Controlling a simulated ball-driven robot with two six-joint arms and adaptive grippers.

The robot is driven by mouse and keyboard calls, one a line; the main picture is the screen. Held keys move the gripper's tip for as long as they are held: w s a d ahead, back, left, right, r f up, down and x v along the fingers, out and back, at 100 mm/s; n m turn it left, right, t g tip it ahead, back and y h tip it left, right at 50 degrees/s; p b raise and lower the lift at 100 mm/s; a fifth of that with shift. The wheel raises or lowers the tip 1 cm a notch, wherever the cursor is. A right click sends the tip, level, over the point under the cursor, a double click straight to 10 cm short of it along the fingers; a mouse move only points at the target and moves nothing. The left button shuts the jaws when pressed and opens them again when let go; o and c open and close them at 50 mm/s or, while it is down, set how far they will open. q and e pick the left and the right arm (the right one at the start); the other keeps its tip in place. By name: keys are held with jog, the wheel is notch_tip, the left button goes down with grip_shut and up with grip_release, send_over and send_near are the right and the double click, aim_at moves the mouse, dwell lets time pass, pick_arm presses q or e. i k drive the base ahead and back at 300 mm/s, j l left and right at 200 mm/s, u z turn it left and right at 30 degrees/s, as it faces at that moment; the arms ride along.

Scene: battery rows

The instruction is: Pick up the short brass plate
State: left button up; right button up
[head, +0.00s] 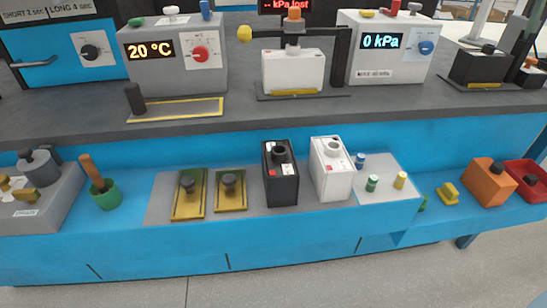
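Two brass-yellow plates with dark knobs lie side by side on a grey mat (158,207) on the lower blue shelf. The short brass plate (231,202) is the right one. The longer brass plate (187,208) is just left of it, with a small gap between them. Both knobs point up and nothing covers the short plate. Neither of my grippers shows in the head view.
A black battery-like box (281,184) and a white one (332,180) stand right of the short plate. Small coloured cylinders (372,183) are farther right. A green cup (106,195) with a brush-like handle stands left. The raised grey bench (250,117) runs behind.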

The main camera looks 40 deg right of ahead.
aim_at(230, 191)
jog(key=z, duration=0.85)
